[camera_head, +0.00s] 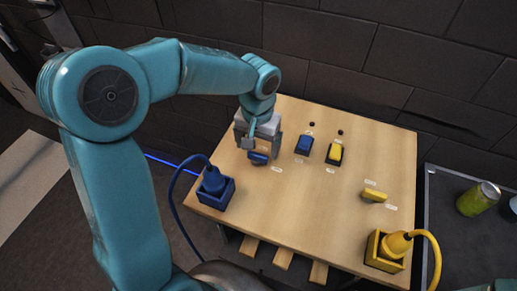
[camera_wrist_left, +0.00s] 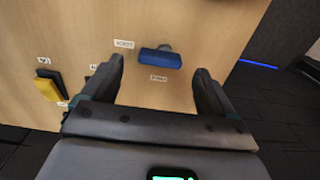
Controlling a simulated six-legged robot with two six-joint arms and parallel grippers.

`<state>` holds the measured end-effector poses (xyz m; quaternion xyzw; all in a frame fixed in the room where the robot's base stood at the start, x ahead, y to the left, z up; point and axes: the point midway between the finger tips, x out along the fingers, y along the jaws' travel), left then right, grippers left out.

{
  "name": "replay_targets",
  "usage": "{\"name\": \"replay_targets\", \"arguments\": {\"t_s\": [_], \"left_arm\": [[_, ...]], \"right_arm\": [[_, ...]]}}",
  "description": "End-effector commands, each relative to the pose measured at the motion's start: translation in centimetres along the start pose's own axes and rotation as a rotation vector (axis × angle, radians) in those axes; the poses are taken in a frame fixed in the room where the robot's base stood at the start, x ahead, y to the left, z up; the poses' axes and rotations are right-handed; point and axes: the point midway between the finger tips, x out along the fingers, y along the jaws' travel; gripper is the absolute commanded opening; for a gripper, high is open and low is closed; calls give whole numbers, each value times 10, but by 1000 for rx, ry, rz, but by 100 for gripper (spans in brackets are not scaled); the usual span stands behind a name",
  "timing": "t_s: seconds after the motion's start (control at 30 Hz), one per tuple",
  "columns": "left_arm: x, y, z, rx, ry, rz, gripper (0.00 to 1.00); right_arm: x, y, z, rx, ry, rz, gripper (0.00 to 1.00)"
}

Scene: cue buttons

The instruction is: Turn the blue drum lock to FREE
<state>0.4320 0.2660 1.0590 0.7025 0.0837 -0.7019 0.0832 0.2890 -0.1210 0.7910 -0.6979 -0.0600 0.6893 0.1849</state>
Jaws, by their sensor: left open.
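The blue drum lock shows its blue bar handle (camera_wrist_left: 160,58) in the wrist view, lying crosswise just beyond my fingertips. In the head view the handle (camera_head: 258,159) is partly covered by my left gripper (camera_head: 263,145), which is over the table's back left part. In the wrist view my left gripper (camera_wrist_left: 158,72) is open, its fingers apart on either side of the handle, with no clear contact. My right gripper is out of view.
On the wooden table (camera_head: 300,215) are a blue button (camera_head: 304,145), a yellow button (camera_head: 335,153) and a yellow handle (camera_head: 374,195). A blue box (camera_head: 222,200) and a yellow box (camera_head: 385,262) hold corded plugs at the front corners. A green can (camera_head: 478,199) stands on the right.

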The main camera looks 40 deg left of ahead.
Motion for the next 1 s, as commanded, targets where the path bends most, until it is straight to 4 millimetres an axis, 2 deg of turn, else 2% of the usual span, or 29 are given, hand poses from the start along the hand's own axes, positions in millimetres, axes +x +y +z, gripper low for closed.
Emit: {"name": "replay_targets", "arguments": {"t_s": [0.1,0.2,0.57,0.6,0.67,0.7,0.77,1.0], "left_arm": [[20,0,0,1,-3,-1,87],[30,0,-1,0,-2,0,87],[38,1,-3,1,1,0,87],[38,1,-3,1,0,0,81],[38,1,-3,1,0,0,61],[38,1,-3,1,0,0,48],[37,1,-3,1,0,0,31],[37,1,-3,-2,-1,0,31]], "right_arm": [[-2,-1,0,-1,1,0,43],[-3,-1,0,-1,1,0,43],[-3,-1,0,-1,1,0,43],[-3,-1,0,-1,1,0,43],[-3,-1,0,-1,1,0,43],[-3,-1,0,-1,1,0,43],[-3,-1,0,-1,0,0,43],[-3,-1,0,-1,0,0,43]]}}
